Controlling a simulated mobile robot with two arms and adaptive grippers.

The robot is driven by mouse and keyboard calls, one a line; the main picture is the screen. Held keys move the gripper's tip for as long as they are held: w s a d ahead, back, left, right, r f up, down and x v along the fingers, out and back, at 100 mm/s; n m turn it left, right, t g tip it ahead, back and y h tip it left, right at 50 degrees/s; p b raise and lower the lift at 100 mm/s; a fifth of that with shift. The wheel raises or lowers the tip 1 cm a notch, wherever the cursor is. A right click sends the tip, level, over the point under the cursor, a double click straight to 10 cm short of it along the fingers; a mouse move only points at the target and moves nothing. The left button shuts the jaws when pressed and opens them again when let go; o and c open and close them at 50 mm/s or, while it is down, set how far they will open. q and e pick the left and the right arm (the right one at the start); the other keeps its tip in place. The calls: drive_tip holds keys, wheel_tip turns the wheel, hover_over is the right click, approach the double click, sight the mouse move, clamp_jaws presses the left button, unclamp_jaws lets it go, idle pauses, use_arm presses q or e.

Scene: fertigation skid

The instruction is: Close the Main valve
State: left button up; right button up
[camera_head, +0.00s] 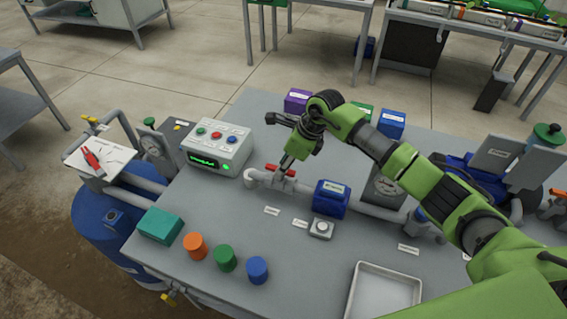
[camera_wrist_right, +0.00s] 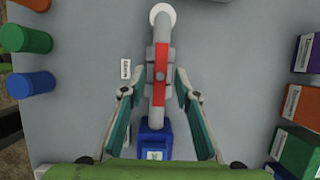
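A red valve handle (camera_head: 281,170) sits on a grey pipe on the skid table. In the right wrist view the red handle (camera_wrist_right: 161,75) lies in line with the pipe (camera_wrist_right: 161,35). My right gripper (camera_head: 289,158) is directly above the handle. In the wrist view my right gripper (camera_wrist_right: 155,84) is open, with one finger on each side of the pipe and handle and a visible gap to both. A small label (camera_wrist_right: 127,69) lies beside the valve; its text is too small to read. My left gripper is not in view.
A blue box (camera_head: 331,198) sits on the pipe just right of the valve. A control box (camera_head: 217,147) with buttons and a green display stands left. Orange, green and blue cylinders (camera_head: 225,258) stand at the front, with a metal tray (camera_head: 384,292) to their right.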

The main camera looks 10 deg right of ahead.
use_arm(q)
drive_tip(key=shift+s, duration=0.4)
use_arm(e)
clamp_jaws()
